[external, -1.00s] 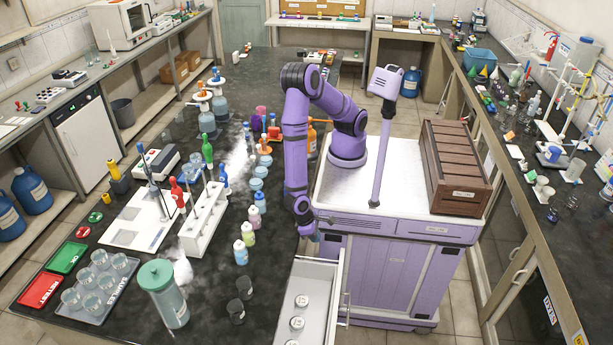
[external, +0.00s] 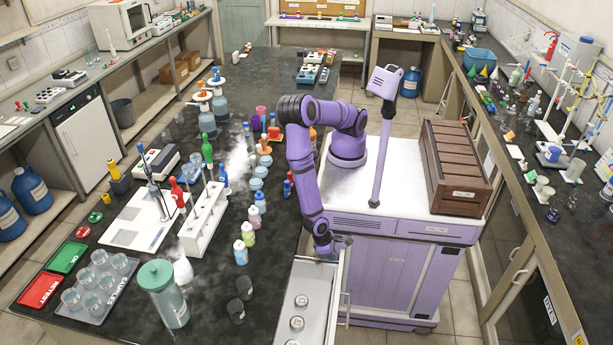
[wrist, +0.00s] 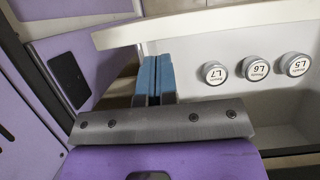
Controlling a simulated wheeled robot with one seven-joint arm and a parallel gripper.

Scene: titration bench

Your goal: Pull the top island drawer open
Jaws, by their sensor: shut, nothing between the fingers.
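The top island drawer (external: 324,283) stands pulled out from the island's right side in the external view. Its pale interior holds small round lidded jars (external: 301,300). In the wrist view, the drawer (wrist: 185,29) shows as a pale rim across the top, with jars labelled L7 (wrist: 214,72), L6 (wrist: 255,67) and L5 (wrist: 295,64) to the right of my fingers. My gripper (wrist: 155,66) is shut and empty, its blue fingers side by side close to the rim. In the external view, my gripper (external: 340,243) is at the drawer's far outer corner. Whether it touches the drawer is unclear.
The island top (external: 215,295) beside the drawer carries dark cups (external: 236,311), capped bottles (external: 240,252) and a teal-lidded jar (external: 163,293). My purple base stands just right of the drawer, leaving little room there. Open floor (external: 455,310) lies farther right.

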